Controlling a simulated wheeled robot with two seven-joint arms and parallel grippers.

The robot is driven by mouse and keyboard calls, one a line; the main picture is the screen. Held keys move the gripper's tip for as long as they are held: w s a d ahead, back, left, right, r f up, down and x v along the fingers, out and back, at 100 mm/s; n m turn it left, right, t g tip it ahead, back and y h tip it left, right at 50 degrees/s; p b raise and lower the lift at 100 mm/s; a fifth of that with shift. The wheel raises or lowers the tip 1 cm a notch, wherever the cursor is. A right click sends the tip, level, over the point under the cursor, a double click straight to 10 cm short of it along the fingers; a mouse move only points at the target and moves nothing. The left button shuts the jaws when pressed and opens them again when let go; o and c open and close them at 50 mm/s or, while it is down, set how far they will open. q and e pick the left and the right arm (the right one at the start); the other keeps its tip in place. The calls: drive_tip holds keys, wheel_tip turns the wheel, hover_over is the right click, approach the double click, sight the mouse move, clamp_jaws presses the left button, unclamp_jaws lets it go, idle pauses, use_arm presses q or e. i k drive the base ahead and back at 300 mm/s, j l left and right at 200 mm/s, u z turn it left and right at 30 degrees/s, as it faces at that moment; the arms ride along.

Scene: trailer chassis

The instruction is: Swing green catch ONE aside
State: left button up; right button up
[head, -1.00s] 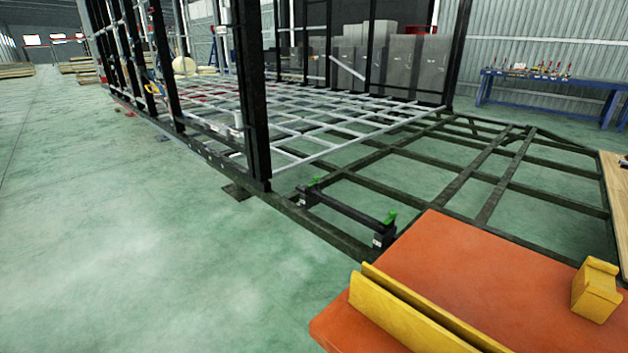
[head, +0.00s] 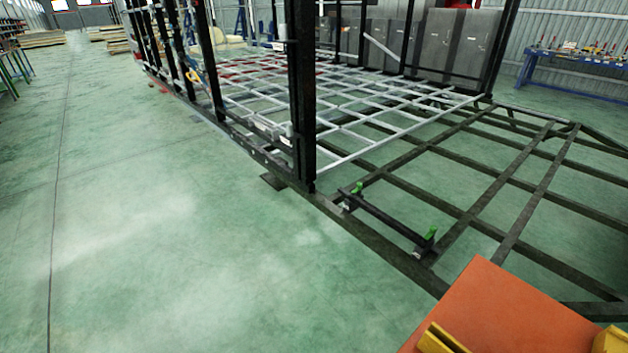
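Two small green catches show in the head view, one at each end of a black bar (head: 391,221) on the trailer chassis frame. The farther green catch (head: 357,188) is at the bar's upper left end. The nearer green catch (head: 431,233) is at its lower right end. Both appear to stand up from the bar. I cannot tell which is catch ONE. Neither of my grippers shows in this view.
The dark chassis frame (head: 497,186) spreads to the right, with a tall black post (head: 301,95) behind the bar. An orange surface (head: 505,315) with yellow blocks fills the lower right. A blue workbench (head: 575,70) stands far right. The green floor at left is clear.

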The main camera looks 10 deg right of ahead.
sight(359, 184)
drive_tip(key=i+j+u, duration=0.3)
drive_tip(key=i+j, duration=0.75)
drive_tip(key=i, duration=0.1)
